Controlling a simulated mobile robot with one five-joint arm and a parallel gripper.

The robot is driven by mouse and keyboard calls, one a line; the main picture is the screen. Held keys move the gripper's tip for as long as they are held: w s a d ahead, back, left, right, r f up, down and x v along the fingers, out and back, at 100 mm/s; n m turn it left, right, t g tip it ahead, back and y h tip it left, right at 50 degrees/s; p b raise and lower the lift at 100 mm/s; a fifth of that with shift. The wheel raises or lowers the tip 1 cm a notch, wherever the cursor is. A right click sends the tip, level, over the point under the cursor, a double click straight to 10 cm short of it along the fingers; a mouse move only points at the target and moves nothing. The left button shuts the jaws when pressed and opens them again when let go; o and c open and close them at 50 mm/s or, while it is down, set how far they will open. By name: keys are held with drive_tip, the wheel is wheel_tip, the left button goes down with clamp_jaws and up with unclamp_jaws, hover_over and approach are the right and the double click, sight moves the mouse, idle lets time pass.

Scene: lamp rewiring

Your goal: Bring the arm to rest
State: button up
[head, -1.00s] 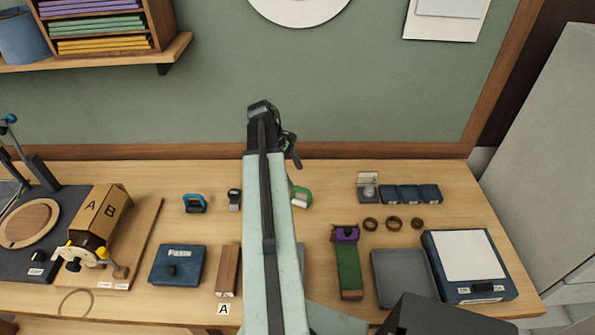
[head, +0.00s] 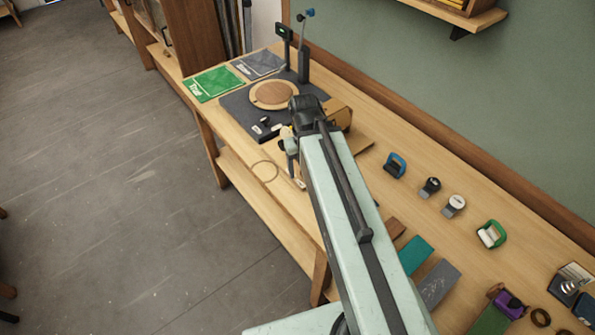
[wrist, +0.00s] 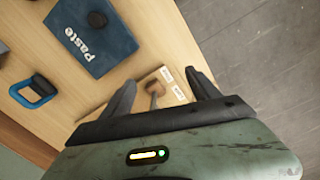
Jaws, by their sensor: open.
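My gripper (wrist: 162,82) is open in the wrist view, with its two dark fingers apart and nothing held between them. A small wooden knob (wrist: 152,86) and white labels (wrist: 167,74) show beyond the gap, on the bench side. In the head view my arm reaches out over the bench, and its dark wrist end hides part of the cardboard-coloured box (head: 341,112). The fingers are hard to make out there.
A dark mat with a round wooden disc (head: 272,95) and a green sheet (head: 213,83) lie at the bench's far left end. Open grey floor (head: 120,190) lies left of the bench.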

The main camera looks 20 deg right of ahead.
drive_tip(key=a, duration=0.4)
drive_tip(key=shift+s+a, duration=0.15)
drive_tip(key=shift+a, duration=0.2)
wheel_tip(320, 180, down, 5)
drive_tip(key=b, duration=0.4)
drive_tip(key=shift+b, duration=0.4)
drive_tip(key=shift+s+r, duration=0.1)
